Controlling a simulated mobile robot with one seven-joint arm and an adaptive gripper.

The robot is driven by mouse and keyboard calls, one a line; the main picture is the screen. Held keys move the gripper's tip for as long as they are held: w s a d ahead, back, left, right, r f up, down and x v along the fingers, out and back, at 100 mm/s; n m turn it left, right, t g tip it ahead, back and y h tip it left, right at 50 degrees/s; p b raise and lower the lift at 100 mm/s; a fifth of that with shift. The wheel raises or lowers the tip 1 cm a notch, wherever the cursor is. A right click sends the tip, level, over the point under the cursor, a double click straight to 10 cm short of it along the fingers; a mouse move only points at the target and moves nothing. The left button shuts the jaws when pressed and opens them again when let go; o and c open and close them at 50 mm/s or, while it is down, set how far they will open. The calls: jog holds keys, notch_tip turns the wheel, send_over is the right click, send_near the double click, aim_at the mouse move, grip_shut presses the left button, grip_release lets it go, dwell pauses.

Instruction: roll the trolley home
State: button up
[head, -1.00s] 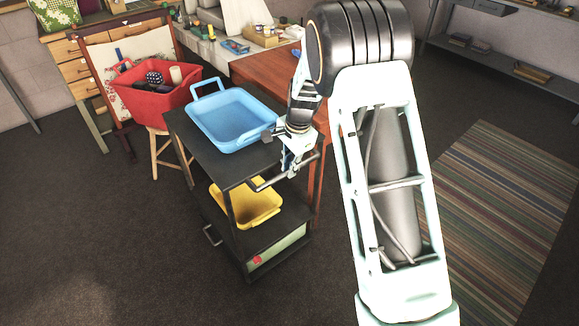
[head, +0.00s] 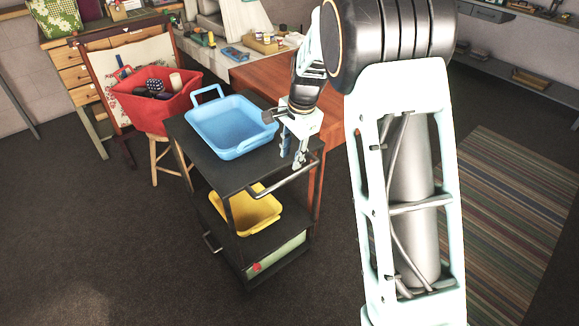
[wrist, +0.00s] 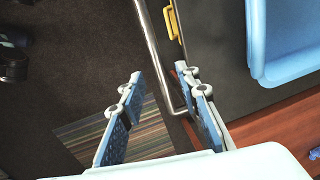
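The black trolley (head: 228,172) stands beside the wooden table, with a blue tray (head: 232,128) on its top shelf and a yellow tray (head: 247,213) on the shelf below. Its grey bar handle (head: 287,182) sticks out at the near right end; the wrist view shows this handle (wrist: 153,45) too. My gripper (head: 291,158) is above the handle, fingers pointing down. In the wrist view my gripper (wrist: 160,72) is open, and the bar runs between the two fingers in the picture. I cannot tell whether the fingers reach down to the bar.
A red basket (head: 150,108) with sewing things sits on a wooden stool (head: 160,160) left of the trolley. The wooden table (head: 258,76) is behind. A striped rug (head: 500,220) lies at right. The dark floor (head: 110,235) is clear in front and left.

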jog(key=r, duration=0.3)
jog(key=shift+s+d+r, duration=0.2)
jog(key=shift+s+r, duration=0.05)
jog(key=shift+r, duration=0.05)
